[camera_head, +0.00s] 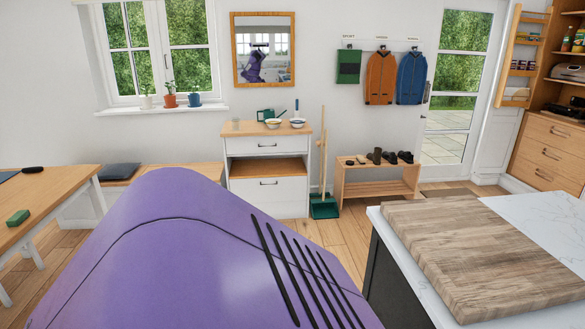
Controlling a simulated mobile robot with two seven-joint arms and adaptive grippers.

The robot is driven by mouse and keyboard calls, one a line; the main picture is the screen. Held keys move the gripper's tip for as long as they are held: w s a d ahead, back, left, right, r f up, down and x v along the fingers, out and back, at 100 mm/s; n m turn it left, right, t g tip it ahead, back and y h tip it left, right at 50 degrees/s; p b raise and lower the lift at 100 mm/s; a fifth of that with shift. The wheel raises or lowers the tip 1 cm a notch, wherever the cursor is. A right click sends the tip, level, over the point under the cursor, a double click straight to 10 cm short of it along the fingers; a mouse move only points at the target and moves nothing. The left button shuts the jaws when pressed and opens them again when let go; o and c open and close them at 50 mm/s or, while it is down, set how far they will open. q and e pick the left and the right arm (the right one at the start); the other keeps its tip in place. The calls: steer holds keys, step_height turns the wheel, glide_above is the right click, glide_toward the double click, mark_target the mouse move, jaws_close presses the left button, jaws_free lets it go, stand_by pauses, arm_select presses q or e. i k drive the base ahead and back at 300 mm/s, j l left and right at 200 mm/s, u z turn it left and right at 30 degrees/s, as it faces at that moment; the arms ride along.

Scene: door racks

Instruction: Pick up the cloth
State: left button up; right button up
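I cannot clearly make out a cloth. A dark green flat piece (348,67) that may be cloth or a bag hangs at the left end of the wall hook rack. A small green block (17,217), perhaps a sponge, lies on the wooden table at the left. Neither of my grippers is in view. My own large purple body part fills the lower middle and hides the floor behind it.
A drawer cabinet (268,145) with bowls on top stands at the back wall. A broom (323,150), dustpan (324,208) and shoe rack (378,188) are beside it. A counter with a wooden board (480,255) is at the right. Some floor (345,240) is clear.

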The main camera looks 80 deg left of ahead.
mark_target(20, 218)
steer(key=u, duration=4.25)
steer(key=i+z, duration=0.2)
steer(key=i, duration=0.5)
steer(key=i+l, duration=0.1)
steer(key=i, duration=1.55)
steer(key=i+l+u, duration=0.1)
steer(key=i+u, duration=0.2)
steer(key=i+l+u, duration=0.25)
steer(key=i, duration=0.25)
steer(key=i+l+u, duration=0.3)
steer(key=i+j, duration=0.05)
